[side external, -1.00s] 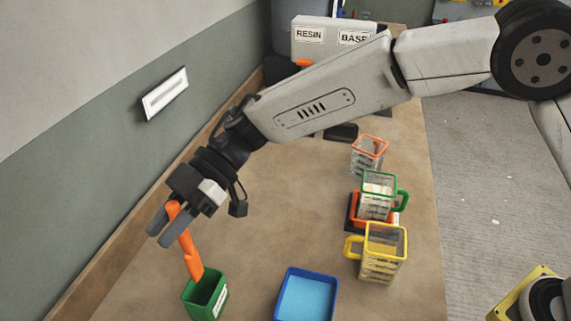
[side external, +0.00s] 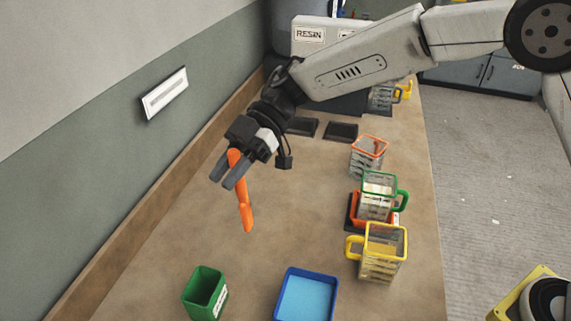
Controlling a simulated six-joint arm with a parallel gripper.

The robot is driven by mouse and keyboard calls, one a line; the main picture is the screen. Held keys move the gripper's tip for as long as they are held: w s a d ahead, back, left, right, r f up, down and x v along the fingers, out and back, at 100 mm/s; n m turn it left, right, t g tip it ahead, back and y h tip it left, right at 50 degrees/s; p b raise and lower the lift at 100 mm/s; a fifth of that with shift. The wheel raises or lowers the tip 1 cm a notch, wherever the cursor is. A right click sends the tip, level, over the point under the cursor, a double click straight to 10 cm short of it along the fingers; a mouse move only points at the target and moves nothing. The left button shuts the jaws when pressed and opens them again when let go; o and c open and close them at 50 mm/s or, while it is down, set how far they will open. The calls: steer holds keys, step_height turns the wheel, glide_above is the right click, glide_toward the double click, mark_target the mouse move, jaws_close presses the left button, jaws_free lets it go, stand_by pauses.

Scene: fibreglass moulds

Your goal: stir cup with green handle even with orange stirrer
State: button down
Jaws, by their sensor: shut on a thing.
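My gripper (side external: 226,176) is shut on the orange stirrer (side external: 244,205), which hangs down from the jaws, slightly tilted, in the air above the bench. The cup with the green handle (side external: 379,196) stands to the right of the stirrer, on an orange and black base (side external: 355,212). It is clear-walled with a green rim, and some pale content shows inside. The stirrer is well apart from this cup. How evenly the content is mixed cannot be told.
A yellow-handled cup (side external: 384,252) stands just in front of the green-handled one, and an orange-rimmed cup (side external: 368,155) behind it. A green holder (side external: 205,294) and blue tray (side external: 306,297) are at the front. The bench's middle is clear; a wall runs along the left.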

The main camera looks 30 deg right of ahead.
steer(key=d+r, duration=0.2)
steer(key=d, duration=1.2)
steer(key=d+r+h, duration=0.1)
steer(key=d+r, duration=0.1)
steer(key=d, duration=1.3)
steer(key=shift+s+d+m, duration=0.2)
steer(key=shift+s+m, duration=0.2)
steer(key=shift+s, duration=0.05)
steer(key=shift+a+f, duration=0.1)
steer(key=shift+f, duration=0.1)
step_height(320, 180, down, 13)
